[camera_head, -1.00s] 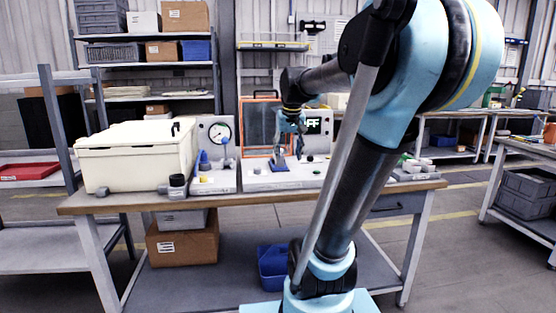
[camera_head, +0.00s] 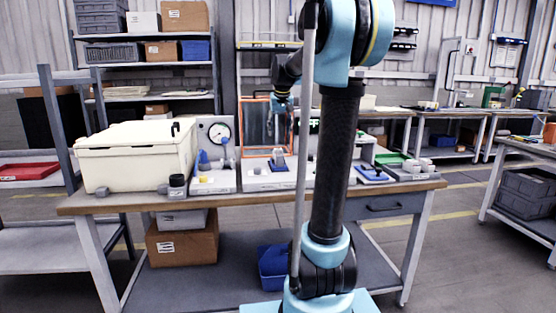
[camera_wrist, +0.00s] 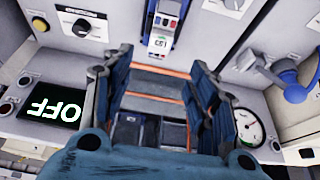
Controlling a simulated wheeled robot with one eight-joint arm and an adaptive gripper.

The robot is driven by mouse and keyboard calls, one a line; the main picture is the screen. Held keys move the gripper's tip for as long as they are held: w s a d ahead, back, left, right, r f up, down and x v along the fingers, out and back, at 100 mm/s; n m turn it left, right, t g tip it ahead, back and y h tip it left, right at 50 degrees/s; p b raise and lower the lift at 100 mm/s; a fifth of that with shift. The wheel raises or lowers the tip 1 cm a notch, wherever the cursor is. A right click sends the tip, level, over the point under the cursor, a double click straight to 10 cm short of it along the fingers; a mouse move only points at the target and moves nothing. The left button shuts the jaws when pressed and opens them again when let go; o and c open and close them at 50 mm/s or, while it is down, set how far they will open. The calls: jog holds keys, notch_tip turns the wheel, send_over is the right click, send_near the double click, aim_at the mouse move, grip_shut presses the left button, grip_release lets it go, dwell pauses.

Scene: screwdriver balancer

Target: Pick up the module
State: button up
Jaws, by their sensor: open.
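What looks like the module (camera_head: 278,160) is a small grey block standing tilted on the white control console (camera_head: 252,182) in the head view. In the wrist view, the module (camera_wrist: 163,28) shows dark blue sides and a white label, at top centre just beyond the fingertips. My gripper (camera_head: 281,104) hangs above and apart from it, in front of the orange-framed panel. In the wrist view, the two blue fingers of my gripper (camera_wrist: 160,68) are spread wide with nothing between them.
A cream cooler box (camera_head: 135,158) stands at the left of the workbench. A round gauge (camera_head: 220,133) and blue-handled part (camera_head: 204,160) are left of the module. A blue tray (camera_head: 371,175) lies to the right.

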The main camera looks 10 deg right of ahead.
aim_at(278, 149)
jog(key=x, duration=1.1)
jog(key=shift+f, duration=0.3)
jog(key=shift+c, duration=0.3)
grip_shut()
